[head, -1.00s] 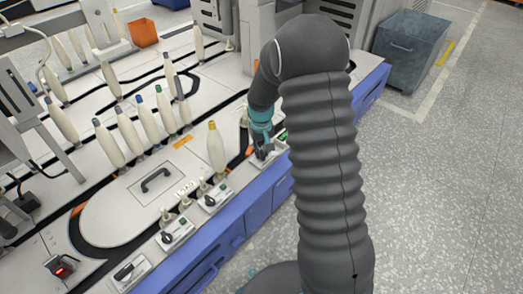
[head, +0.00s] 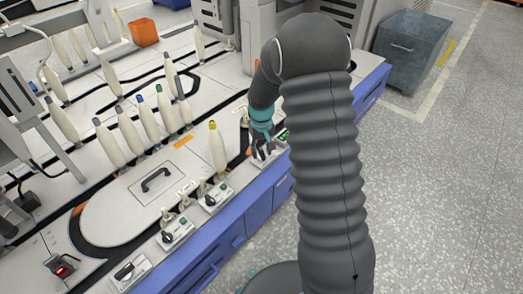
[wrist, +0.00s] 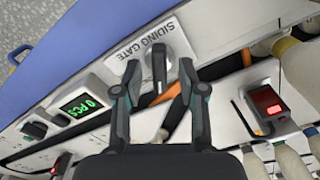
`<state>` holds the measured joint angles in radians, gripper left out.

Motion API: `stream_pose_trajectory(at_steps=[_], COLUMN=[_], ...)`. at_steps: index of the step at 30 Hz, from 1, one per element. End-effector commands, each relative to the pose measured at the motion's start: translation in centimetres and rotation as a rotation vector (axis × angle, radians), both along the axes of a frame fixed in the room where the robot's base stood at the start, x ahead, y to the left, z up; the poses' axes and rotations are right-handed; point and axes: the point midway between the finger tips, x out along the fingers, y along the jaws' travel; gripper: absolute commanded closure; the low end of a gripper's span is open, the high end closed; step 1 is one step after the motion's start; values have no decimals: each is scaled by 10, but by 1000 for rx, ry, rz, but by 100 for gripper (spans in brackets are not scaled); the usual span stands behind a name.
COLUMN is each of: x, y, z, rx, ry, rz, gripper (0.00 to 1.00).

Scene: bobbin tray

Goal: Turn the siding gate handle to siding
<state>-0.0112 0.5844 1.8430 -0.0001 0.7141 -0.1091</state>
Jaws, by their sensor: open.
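The siding gate handle (wrist: 159,68) is a dark lever on a white plate labelled SIDING GATE (wrist: 140,47) in the wrist view. It stands between the two fingertips of my gripper (wrist: 160,72), which is open, with a finger on either side and gaps visible. In the head view my gripper (head: 263,150) is low over the right end of the row of control panels, and it mostly hides the handle there. An orange bar (wrist: 165,93) shows behind the handle, partly covered by the fingers.
A green counter display (wrist: 82,103) sits left of the handle in the wrist view, and a red-lit box (wrist: 266,103) sits right. A yellow-tipped bobbin (head: 217,148) stands left of my gripper in the head view. Several other bobbins and panels with similar knobs (head: 212,199) line the table.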

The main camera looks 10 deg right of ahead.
Motion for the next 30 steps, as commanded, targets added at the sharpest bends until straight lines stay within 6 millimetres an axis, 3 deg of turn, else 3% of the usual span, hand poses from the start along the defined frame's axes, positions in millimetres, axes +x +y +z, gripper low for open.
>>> stream_pose_trajectory(at_steps=[18,30], x=[1,0], y=[0,1], z=[103,117], rx=[0,0], ry=[-2,-1], rz=[1,1], gripper=[59,59])
